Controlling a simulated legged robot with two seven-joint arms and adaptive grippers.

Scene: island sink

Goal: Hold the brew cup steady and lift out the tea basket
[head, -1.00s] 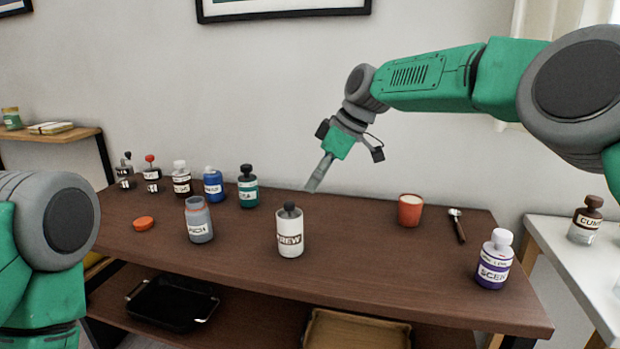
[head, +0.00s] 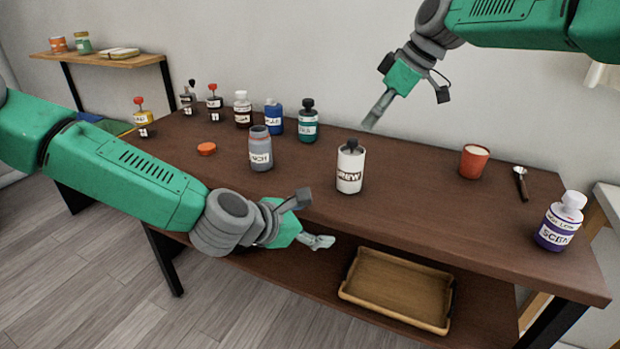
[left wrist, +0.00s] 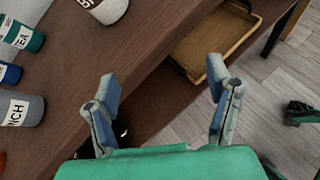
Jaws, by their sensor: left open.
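The brew cup (head: 347,176) is a white upright cylinder with a dark-lettered label, standing near the table's front edge. The dark knob of the tea basket (head: 351,146) shows in its top; the rest is hidden inside. Part of the cup (left wrist: 108,8) shows at the top of the left wrist view. My left gripper (head: 318,241) is in front of the table, below and left of the cup. Its fingers (left wrist: 162,80) are spread apart and empty. My right gripper (head: 371,121) hangs above and behind the cup, pointing down, clear of it; its finger gap is not visible.
A grey jar (head: 260,152) stands left of the cup, with an orange lid (head: 206,149) beside it. Several bottles line the back left. A terracotta cup (head: 473,163), a spoon (head: 520,182) and a purple bottle (head: 560,226) are at right. A wooden tray (head: 397,287) sits on the lower shelf.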

